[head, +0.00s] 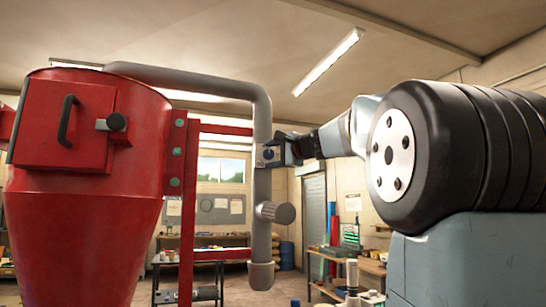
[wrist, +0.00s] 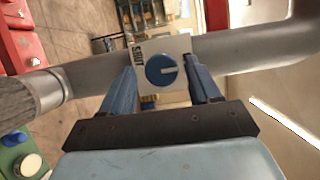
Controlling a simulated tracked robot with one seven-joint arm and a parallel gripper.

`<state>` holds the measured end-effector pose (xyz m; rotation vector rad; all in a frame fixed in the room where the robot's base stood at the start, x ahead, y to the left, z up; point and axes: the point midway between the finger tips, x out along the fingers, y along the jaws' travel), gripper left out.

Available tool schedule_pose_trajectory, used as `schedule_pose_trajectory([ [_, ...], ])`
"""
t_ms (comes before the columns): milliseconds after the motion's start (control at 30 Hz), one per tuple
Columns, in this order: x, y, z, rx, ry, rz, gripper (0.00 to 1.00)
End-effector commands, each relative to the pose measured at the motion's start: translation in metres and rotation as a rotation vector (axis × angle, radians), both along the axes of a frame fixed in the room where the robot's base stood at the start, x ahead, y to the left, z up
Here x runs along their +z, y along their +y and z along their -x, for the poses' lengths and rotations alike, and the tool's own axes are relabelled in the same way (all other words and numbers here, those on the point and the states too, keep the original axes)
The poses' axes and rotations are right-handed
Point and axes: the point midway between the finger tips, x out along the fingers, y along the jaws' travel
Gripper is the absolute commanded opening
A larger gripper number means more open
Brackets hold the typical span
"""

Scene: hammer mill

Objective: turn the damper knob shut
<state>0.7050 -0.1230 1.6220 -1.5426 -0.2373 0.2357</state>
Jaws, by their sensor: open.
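The damper knob (wrist: 158,75) is a round blue dial with a white pointer line, on a white plate (wrist: 147,47) fixed to a grey pipe. The word SHUT is on the plate left of the knob in the wrist view. The pointer line points right, away from that word. My gripper (wrist: 164,80) is open, with one blue finger on each side of the knob. I cannot tell whether the fingers touch it. In the head view my gripper (head: 283,150) is at the plate on the upright pipe (head: 262,193), and the knob is small there.
A red hopper (head: 85,190) with a black-handled door stands at the left, with a red frame (head: 187,210) beside the pipe. A short grey stub (head: 277,212) sticks out of the pipe below the plate. Workbenches (head: 205,270) stand behind.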

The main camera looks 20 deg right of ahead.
Motion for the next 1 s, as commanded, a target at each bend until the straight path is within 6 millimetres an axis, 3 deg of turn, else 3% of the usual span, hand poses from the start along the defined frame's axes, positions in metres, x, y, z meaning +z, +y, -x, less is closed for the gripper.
schedule_pose_trajectory([
  [167, 0.001, -0.005, 0.018, -0.001, -0.002, 0.0, 0.62],
  [700, -0.001, -0.035, 0.111, -0.001, 0.0, 0.0, 0.62],
  [1000, -0.002, -0.041, 0.13, -0.001, 0.001, 0.0, 0.62],
])
